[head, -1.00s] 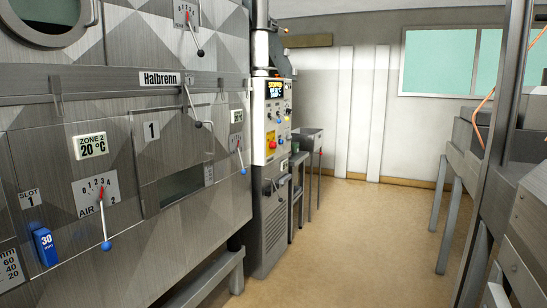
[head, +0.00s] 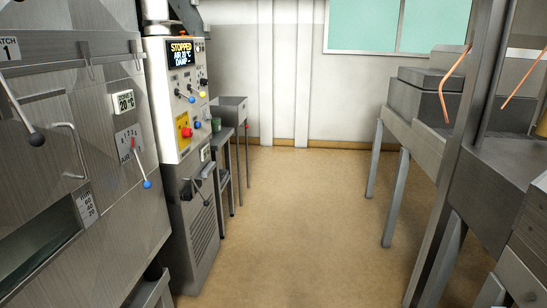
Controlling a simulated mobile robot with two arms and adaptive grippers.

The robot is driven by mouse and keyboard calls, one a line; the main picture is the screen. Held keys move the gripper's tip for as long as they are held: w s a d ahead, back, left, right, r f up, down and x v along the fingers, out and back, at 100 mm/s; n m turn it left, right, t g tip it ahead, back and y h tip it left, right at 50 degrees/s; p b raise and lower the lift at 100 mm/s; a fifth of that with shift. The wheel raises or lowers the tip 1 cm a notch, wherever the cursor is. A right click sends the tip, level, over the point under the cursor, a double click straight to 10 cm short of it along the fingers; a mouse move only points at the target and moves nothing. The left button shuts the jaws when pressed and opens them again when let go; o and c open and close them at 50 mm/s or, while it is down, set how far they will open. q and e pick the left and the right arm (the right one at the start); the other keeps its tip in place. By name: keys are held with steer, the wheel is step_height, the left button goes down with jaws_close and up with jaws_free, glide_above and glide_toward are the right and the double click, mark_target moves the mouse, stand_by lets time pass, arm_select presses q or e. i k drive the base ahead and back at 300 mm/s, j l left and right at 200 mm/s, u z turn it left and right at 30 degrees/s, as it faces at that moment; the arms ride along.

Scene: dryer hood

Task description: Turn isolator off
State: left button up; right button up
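The control cabinet (head: 170,120) stands left of centre in the head view, at the end of the large grey machine. A red rotary knob (head: 186,132) on a yellow plate (head: 183,122) sits low on its white panel. It looks like an isolator, but its label and exact setting are too small to read. Below it, on the grey lower part, is a dark lever handle (head: 197,191). The lit display (head: 181,53) reads STOPPED, AIR 20 °C, DAMP. Neither of my grippers is in view.
The machine's front (head: 70,150) fills the left, with a blue-tipped AIR lever (head: 147,184) and black-knobbed lever (head: 36,139) sticking out. A small sink-like stand (head: 229,110) is beyond the cabinet. Metal benches (head: 415,135) line the right. The floor (head: 285,215) between is clear.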

mark_target(186, 132)
steer(key=i+l, duration=0.1)
steer(key=i, duration=0.55)
steer(key=i+l+u, duration=0.1)
steer(key=i, duration=0.6)
steer(key=i+l, duration=0.15)
steer(key=i, duration=0.5)
